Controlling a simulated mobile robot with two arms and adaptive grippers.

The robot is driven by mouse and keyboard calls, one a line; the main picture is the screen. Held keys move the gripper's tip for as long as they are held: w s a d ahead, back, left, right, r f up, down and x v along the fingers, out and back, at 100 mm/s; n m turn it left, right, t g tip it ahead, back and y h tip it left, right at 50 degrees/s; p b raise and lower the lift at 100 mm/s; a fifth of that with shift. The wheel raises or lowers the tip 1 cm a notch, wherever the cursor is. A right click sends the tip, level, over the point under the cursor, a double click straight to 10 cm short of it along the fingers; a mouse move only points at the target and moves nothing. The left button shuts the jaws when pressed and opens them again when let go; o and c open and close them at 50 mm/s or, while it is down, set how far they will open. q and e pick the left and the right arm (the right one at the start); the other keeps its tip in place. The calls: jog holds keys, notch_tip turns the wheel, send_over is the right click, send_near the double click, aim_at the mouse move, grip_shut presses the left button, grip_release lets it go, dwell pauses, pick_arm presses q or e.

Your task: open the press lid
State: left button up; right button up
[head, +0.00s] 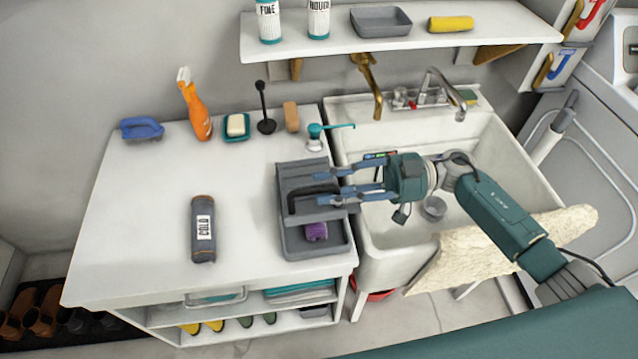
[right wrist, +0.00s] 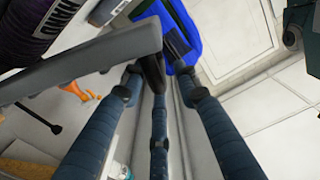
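The grey press (head: 291,240) stands at the counter's right edge beside the sink. Its upper plate (head: 296,172) has a dark loop handle (head: 293,203); how far the lid is raised is unclear. A purple item (head: 316,231) sits in the press's front part; a purple labelled roll (right wrist: 30,35) shows in the right wrist view. My right gripper (head: 325,188) reaches in from the right over the press, its blue fingers spread and straight near the handle. In the right wrist view, the fingers (right wrist: 158,85) flank a dark piece; contact is unclear. My left gripper is not in view.
A dark bottle labelled COLD (head: 203,230) lies on the counter's middle. An orange spray bottle (head: 196,108), soap dish (head: 236,127) and teal pump (head: 314,135) stand along the back. The sink (head: 470,130) is under my right arm; a shelf (head: 430,40) hangs above. The counter's left front is clear.

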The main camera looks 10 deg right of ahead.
jog(key=shift+a, duration=1.05)
jog(key=shift+w, duration=0.15)
grip_shut()
